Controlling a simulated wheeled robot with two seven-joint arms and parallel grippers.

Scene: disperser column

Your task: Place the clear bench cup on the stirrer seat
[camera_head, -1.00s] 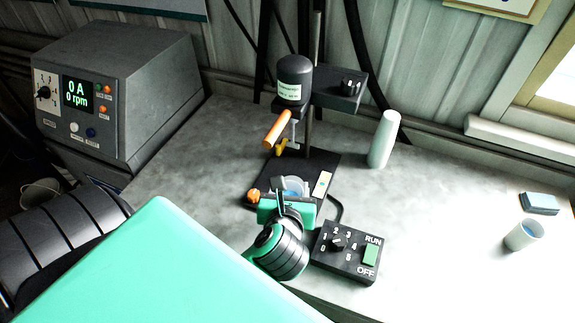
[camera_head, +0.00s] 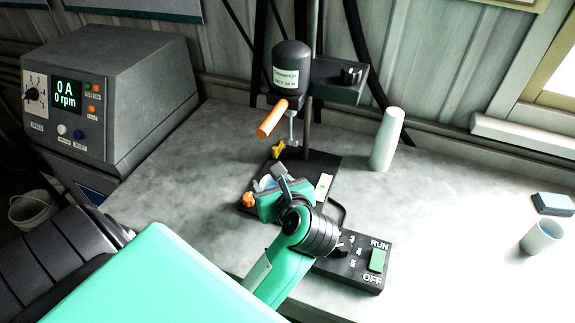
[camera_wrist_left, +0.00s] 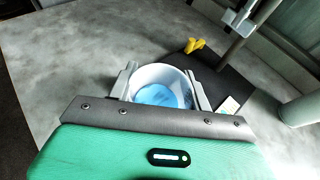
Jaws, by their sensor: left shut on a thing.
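My left gripper (camera_head: 278,182) is at the black stand base below the disperser head. In the left wrist view, the left gripper (camera_wrist_left: 164,88) is shut on a cup (camera_wrist_left: 160,73) with blue contents, one finger on each side of it. In the head view the held cup (camera_head: 264,184) is mostly hidden by the gripper. The stirrer stand base (camera_head: 320,165) is black and lies under the cup and gripper; I cannot tell whether the cup touches it, and the seat itself is hidden. My right gripper is not in view.
The disperser motor (camera_head: 291,70) with an orange handle (camera_head: 272,118) hangs above. A control box (camera_head: 352,262) sits close to my left wrist. A tall white cylinder (camera_head: 387,140) stands right of the stand.

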